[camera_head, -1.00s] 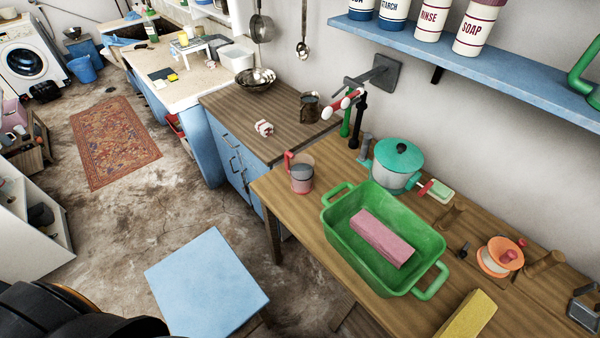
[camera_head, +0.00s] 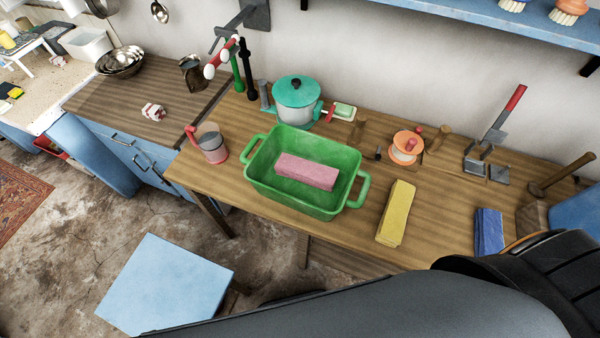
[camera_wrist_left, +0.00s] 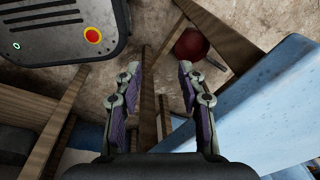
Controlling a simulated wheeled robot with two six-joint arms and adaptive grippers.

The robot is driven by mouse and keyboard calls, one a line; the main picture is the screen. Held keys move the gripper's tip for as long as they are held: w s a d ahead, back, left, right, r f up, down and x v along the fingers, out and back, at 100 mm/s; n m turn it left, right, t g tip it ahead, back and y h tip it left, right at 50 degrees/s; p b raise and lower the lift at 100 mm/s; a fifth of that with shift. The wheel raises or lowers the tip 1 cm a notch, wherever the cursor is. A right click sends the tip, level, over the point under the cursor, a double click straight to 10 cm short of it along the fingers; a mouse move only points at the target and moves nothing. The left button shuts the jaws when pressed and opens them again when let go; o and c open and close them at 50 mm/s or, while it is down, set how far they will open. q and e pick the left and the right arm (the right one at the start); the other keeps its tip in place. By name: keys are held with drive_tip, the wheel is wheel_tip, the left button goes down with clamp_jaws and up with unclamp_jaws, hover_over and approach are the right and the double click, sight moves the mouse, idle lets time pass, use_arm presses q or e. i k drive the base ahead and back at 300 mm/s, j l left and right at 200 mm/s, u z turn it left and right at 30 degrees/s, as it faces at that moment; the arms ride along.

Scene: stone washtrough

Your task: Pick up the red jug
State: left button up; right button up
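The jug with a red handle (camera_head: 210,144) stands upright at the left end of the wooden table in the head view. Its body is see-through and pinkish, and its handle is on its left side. My left gripper (camera_wrist_left: 159,68) is open and empty in the left wrist view. It is above the floor, with wooden legs and beams in front of it, apart from the jug, which I cannot make out there. Neither gripper shows in the head view.
A green basin (camera_head: 258,178) holding a pink block (camera_head: 306,171) stands right of the jug. A teal pot (camera_head: 297,103) is behind it. A blue stool (camera_head: 168,285) stands on the floor. A red round thing (camera_wrist_left: 192,44) shows below in the wrist view.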

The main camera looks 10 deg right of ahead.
sight(208, 136)
drive_tip(key=k+j+z, duration=0.2)
drive_tip(key=k, duration=0.2)
drive_tip(key=k+j+z, duration=0.15)
drive_tip(key=k, duration=0.3)
